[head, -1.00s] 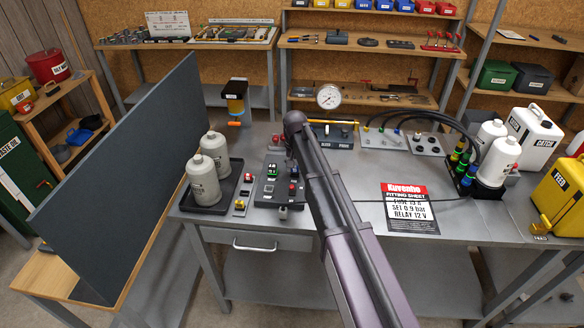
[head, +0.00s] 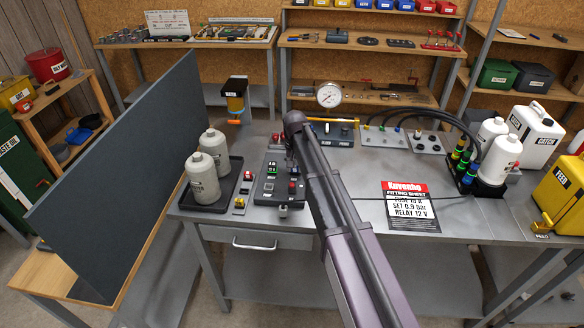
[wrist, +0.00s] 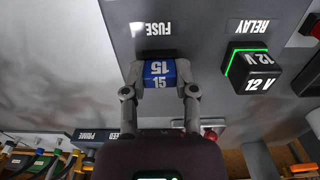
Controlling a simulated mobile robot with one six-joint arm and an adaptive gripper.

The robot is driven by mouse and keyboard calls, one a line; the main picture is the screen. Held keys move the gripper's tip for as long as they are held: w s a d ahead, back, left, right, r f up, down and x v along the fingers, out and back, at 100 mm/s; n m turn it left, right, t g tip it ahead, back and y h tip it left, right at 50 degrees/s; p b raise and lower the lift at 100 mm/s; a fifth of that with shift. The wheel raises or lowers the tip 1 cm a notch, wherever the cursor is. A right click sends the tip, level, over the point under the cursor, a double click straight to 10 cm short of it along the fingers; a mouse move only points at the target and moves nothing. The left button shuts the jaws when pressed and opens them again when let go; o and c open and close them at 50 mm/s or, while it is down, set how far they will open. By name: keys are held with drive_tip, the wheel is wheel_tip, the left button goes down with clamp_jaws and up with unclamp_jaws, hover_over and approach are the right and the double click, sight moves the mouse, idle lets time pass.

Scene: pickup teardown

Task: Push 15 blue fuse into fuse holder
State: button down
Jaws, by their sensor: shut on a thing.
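The blue fuse (wrist: 160,76), marked 15, is between the fingers of my gripper (wrist: 160,88) in the wrist view. It sits at the panel (wrist: 200,30) beside the FUSE label (wrist: 155,28). My gripper is shut on it. Whether the fuse is fully down in its holder cannot be told, as the fuse and fingers cover the holder. In the head view my arm hides the gripper and fuse; the grey panel box (head: 264,193) shows left of the arm on the bench.
A black 12 V relay (wrist: 252,72) with a green lit edge stands right of the fuse in the wrist view. Two grey bottles (head: 204,178) stand in a tray left of the panel box. A fitting sheet (head: 411,206) lies on the bench to the right.

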idle(0.4)
drive_tip(key=shift+c, duration=1.5)
unclamp_jaws()
drive_tip(key=shift+r, duration=0.1)
